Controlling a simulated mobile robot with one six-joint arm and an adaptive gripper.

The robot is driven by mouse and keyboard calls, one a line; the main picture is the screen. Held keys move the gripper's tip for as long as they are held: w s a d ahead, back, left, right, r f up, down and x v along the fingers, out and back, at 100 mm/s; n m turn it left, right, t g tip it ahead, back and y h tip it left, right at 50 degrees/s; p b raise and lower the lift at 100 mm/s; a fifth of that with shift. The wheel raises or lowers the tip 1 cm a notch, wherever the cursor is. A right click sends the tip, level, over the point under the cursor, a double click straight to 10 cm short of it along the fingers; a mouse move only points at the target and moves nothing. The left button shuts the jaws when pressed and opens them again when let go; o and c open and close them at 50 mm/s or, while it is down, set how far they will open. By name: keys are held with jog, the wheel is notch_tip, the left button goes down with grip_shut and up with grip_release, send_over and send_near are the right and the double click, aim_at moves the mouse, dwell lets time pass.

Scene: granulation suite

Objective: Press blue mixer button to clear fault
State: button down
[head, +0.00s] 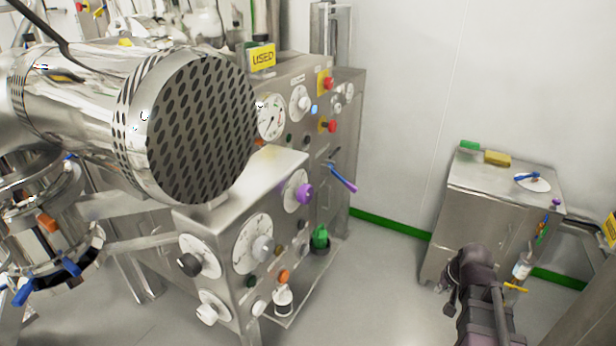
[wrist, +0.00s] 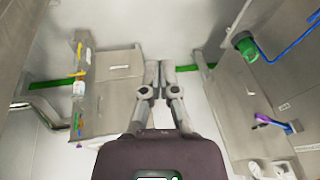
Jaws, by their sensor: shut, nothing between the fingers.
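A small glowing blue button (head: 314,110) sits on the upper control panel (head: 292,84) of the steel mixer in the head view, between two red buttons on yellow plates. I cannot make out the blue button in the wrist view. My gripper (wrist: 160,66) shows in the wrist view with its two grey fingers together and nothing between them. In the head view, part of my dark arm (head: 482,300) is at the lower right, well away from the panel.
A large perforated steel cylinder (head: 205,125) fills the upper left. Purple knob (head: 304,194) and blue-purple lever (head: 341,178) stick out from the mixer. A steel cabinet (head: 490,190) stands at right. Floor between mixer and cabinet (head: 385,270) is clear.

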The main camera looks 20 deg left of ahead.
jog(key=w+a+r+m+t+y, duration=0.1)
jog(key=w+a, duration=0.5)
jog(key=a, duration=0.6)
jog(key=w+a+r+m+t+y+b, duration=0.1)
jog(key=w+a+r+t+y, duration=0.3)
jog(key=a, duration=0.8)
jog(key=w+a+r+m+t+y+b, duration=0.1)
jog(key=w+a+r+t+y, duration=0.2)
jog(key=w+a+r, duration=0.3)
jog(key=w+a, duration=0.4)
jog(key=a, duration=0.3)
jog(key=shift+w+m+t, duration=0.25)
jog(key=shift+m+t, duration=0.15)
jog(key=shift+a, duration=0.15)
jog(key=a, duration=0.8)
jog(key=shift+w+a, duration=0.2)
jog(key=shift+w, duration=0.15)
jog(key=shift+w+a, duration=0.1)
jog(key=shift+a, duration=0.75)
jog(key=shift+d, duration=0.85)
